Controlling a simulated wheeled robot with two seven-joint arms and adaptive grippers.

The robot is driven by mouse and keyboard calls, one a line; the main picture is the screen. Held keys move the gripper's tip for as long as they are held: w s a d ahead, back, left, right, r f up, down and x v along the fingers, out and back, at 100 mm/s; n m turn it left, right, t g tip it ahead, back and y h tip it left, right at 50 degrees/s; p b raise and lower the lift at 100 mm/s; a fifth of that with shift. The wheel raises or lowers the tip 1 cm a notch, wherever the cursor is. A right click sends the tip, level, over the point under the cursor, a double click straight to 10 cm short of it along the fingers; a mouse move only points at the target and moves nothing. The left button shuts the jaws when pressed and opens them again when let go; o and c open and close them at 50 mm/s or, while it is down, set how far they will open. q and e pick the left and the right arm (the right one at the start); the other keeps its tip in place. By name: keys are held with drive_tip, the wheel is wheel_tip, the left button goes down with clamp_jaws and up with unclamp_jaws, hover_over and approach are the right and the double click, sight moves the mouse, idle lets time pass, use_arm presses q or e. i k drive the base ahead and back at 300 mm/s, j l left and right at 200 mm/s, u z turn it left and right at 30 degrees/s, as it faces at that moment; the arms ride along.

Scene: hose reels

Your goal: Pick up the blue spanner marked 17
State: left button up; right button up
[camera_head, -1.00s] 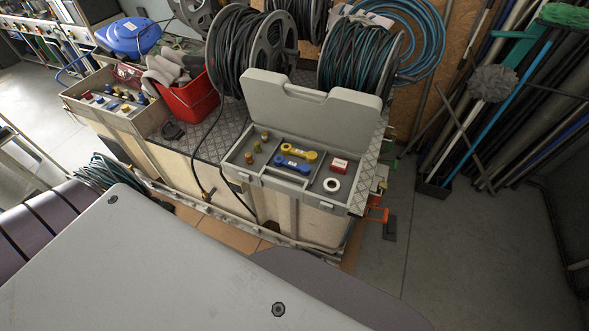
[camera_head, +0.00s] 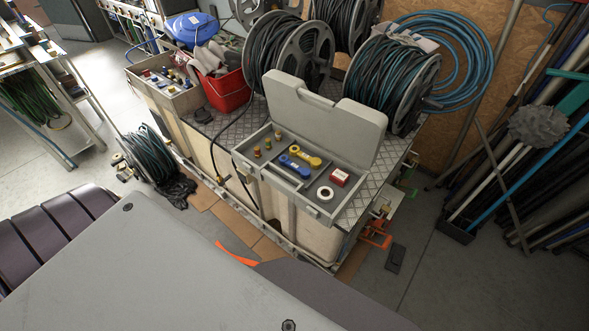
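A blue spanner (camera_head: 294,166) lies in the open grey toolbox (camera_head: 322,212) on top of the cart. A yellow spanner (camera_head: 305,156) lies just behind it, close alongside. Both carry a small white label, but the numbers are too small to read. In the same toolbox are a red box (camera_head: 339,177), a white tape roll (camera_head: 325,193) and a few small brass and green fittings (camera_head: 267,144) on the left. Neither of my grippers is in the view.
The raised toolbox lid (camera_head: 325,115) stands behind the tray. Hose reels (camera_head: 290,55) and a red bucket (camera_head: 227,91) crowd the cart top. Another fittings box (camera_head: 168,92) sits at the left. Poles lean at the right.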

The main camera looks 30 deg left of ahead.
sight(304, 173)
drive_tip(key=i+l+u, duration=0.2)
drive_tip(key=l+u, duration=0.2)
drive_tip(key=l, duration=0.2)
drive_tip(key=i+l+u, duration=0.2)
drive_tip(key=l, duration=0.15)
drive_tip(key=i+l+u, duration=0.35)
drive_tip(key=l, duration=0.15)
drive_tip(key=l+u, duration=0.2)
drive_tip(key=i+l, duration=0.05)
drive_tip(key=l, duration=0.05)
